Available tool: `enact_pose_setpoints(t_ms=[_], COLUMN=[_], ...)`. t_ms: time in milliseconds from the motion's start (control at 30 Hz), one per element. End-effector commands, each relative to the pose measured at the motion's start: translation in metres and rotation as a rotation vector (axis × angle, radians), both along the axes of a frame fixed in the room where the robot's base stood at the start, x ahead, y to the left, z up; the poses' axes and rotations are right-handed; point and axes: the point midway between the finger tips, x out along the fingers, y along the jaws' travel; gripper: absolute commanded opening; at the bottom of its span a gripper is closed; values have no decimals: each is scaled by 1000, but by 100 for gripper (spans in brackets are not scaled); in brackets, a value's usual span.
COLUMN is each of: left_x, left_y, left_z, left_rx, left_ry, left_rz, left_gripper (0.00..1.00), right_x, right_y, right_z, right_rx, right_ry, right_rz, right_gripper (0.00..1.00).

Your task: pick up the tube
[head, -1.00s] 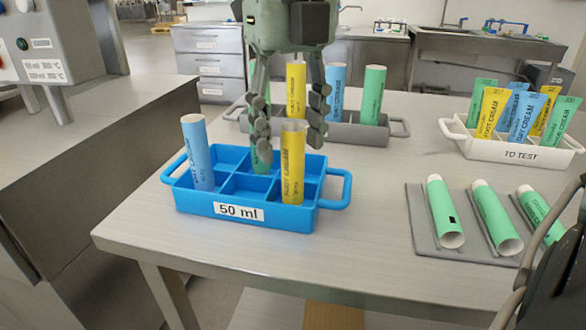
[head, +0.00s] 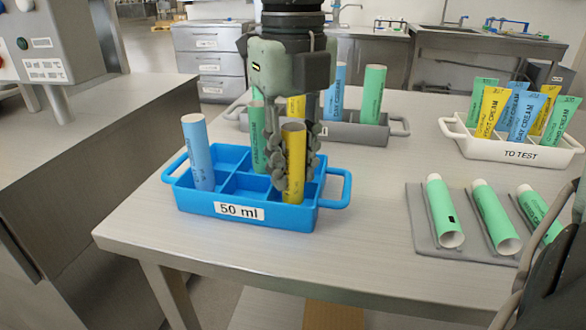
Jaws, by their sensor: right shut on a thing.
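My right gripper (head: 295,174) comes down from the top middle of the head view. It is shut on a yellow tube (head: 293,150), with one finger on each side of it. The yellow tube stands upright in the front right compartment of the blue tray (head: 190,200) labelled "50 ml". A blue tube (head: 199,155) stands in the tray's left part, leaning slightly. A green tube (head: 258,140) stands behind, partly hidden by the gripper.
A grey tray (head: 360,133) behind holds blue, green and yellow tubes. A white tray (head: 515,152) labelled "TO TEST" holds several flattened tubes at the right. Green tubes (head: 445,212) lie on a grey rack (head: 425,225). The table is clear between the blue tray and the rack.

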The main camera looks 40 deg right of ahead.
Motion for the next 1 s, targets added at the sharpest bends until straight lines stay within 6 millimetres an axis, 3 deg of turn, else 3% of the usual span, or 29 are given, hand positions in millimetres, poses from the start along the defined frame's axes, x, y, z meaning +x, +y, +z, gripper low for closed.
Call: enact_pose_setpoints(t_ms=[333, 567, 1000], left_x=[0, 1, -1], left_y=[0, 0, 0], left_z=[0, 2, 5], left_rx=[0, 1, 2], left_ry=[0, -2, -1], left_rz=[0, 0, 1], left_gripper=[54, 54, 54], right_x=[1, 1, 81], right_y=[0, 0, 33], right_z=[8, 41, 92], right_rx=[0, -2, -3], right_ry=[-3, -5, 0], right_rz=[0, -1, 0], right_gripper=[13, 13, 13])
